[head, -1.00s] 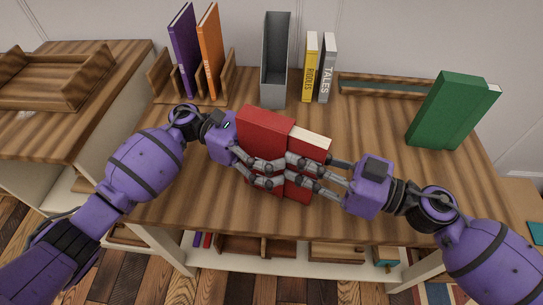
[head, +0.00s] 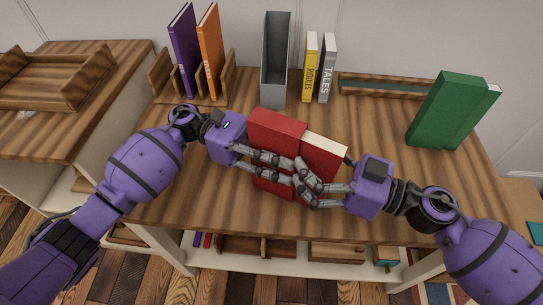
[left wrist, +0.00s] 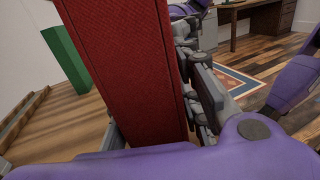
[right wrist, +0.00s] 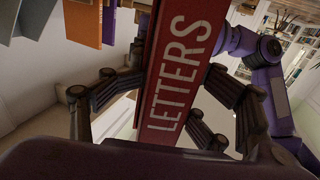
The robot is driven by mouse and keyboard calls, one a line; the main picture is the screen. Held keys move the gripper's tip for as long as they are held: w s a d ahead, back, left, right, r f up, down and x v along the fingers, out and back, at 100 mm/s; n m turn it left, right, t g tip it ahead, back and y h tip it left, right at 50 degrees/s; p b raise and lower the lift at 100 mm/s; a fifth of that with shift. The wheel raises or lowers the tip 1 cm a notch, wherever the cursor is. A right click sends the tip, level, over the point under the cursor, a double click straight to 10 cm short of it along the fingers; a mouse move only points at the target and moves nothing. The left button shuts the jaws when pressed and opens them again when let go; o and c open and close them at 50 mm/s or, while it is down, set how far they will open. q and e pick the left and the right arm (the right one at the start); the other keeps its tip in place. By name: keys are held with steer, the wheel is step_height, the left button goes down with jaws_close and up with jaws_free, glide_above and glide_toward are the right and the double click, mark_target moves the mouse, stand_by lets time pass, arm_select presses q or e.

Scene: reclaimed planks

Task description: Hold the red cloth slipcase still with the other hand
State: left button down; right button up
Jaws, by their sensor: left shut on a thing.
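The red cloth slipcase (head: 277,127) stands over the plank table, with a red book (head: 322,158) sticking out of its right side, cream page edges on top. My left gripper (head: 272,172) is shut on the slipcase from the left. The slipcase's red cloth face (left wrist: 130,70) fills the middle of the left wrist view. My right gripper (head: 305,183) has its fingers around the book from the right; whether they grip it is unclear. In the right wrist view, the book's spine reading LETTERS (right wrist: 178,80) lies between the fingers. Fingers hide the lower fronts.
A grey slipcase (head: 275,60), a yellow book (head: 310,68) and a grey TALES book (head: 327,70) stand behind. Purple (head: 184,52) and orange (head: 210,53) books stand in a wooden rack at left. A green case (head: 452,110) stands at right.

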steer(key=shift+r, duration=0.1)
steer(key=v, duration=0.7)
steer(key=shift+o, duration=0.5)
steer(key=o, duration=0.5)
steer(key=shift+c, duration=0.2)
steer(key=shift+d, duration=0.15)
steer(key=v, duration=1.2)
